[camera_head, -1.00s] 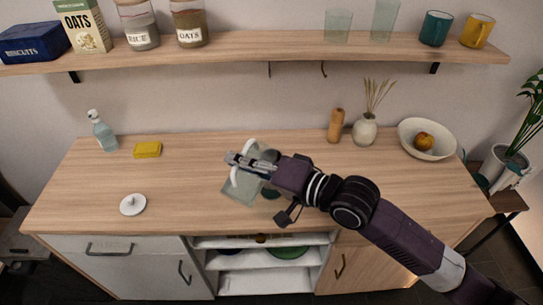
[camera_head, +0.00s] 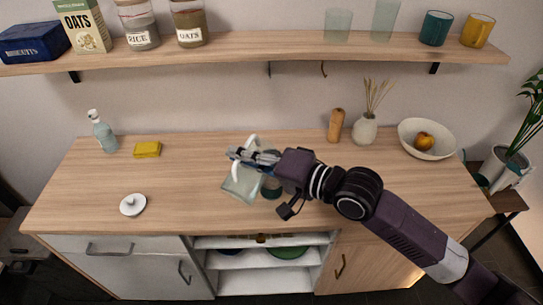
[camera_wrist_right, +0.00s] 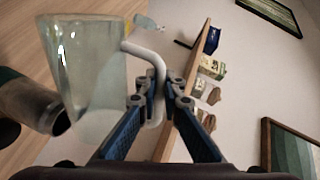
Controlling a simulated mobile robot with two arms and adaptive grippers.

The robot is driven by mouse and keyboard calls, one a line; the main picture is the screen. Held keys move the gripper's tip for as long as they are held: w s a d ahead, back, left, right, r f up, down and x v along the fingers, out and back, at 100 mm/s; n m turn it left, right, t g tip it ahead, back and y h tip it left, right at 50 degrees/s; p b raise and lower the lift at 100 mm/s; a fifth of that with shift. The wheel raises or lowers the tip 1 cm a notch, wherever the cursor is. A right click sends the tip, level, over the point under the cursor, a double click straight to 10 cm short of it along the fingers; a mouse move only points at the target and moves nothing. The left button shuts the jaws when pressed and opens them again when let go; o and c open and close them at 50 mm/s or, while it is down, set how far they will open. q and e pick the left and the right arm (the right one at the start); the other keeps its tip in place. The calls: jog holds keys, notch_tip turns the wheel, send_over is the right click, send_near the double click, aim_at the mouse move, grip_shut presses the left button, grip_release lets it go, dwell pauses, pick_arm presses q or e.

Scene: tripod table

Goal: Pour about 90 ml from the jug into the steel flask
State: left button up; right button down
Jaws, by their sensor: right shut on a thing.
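The clear glass jug (camera_head: 239,186) with a white handle (camera_head: 251,141) is held above the middle of the counter and looks tilted. My right gripper (camera_head: 254,157) is shut on its handle; in the right wrist view the fingers (camera_wrist_right: 163,95) close around the handle beside the jug (camera_wrist_right: 95,85). The steel flask (camera_head: 271,188) is just right of the jug, partly hidden by my gripper. It shows in the right wrist view (camera_wrist_right: 33,104) left of the jug, with a dark teal part. I cannot tell the liquid level or any stream. My left gripper is out of view.
A white lid (camera_head: 133,205), a yellow sponge (camera_head: 147,149) and a spray bottle (camera_head: 102,132) are at the left. A wooden mill (camera_head: 335,125), a reed vase (camera_head: 365,129) and a bowl (camera_head: 426,140) stand at the back right. A shelf (camera_head: 270,47) runs above.

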aim_at(238, 177)
jog(key=shift+w+d+r+m+p, duration=0.2)
jog(key=shift+w+d+r+p, duration=0.1)
jog(key=shift+w, duration=0.1)
jog(key=shift+w+d+r+m+p, duration=0.2)
jog(key=shift+w+r, duration=0.1)
jog(key=shift+w, duration=0.1)
dwell(1.9)
jog(key=s+a+f+n, duration=0.1)
jog(key=s+f+n+b, duration=0.1)
jog(key=f, duration=0.1)
jog(key=shift+s+a, duration=0.4)
jog(key=shift+s+a+f+n+t+b, duration=0.1)
jog(key=shift+s+f+n+t+b, duration=0.15)
jog(key=shift+f+n, duration=0.15)
jog(key=shift+s+a+f+n+t+b, duration=0.15)
jog(key=shift+f+n+t, duration=0.15)
jog(key=shift+f, duration=0.15)
jog(key=shift+s+f, duration=0.1)
dwell(0.9)
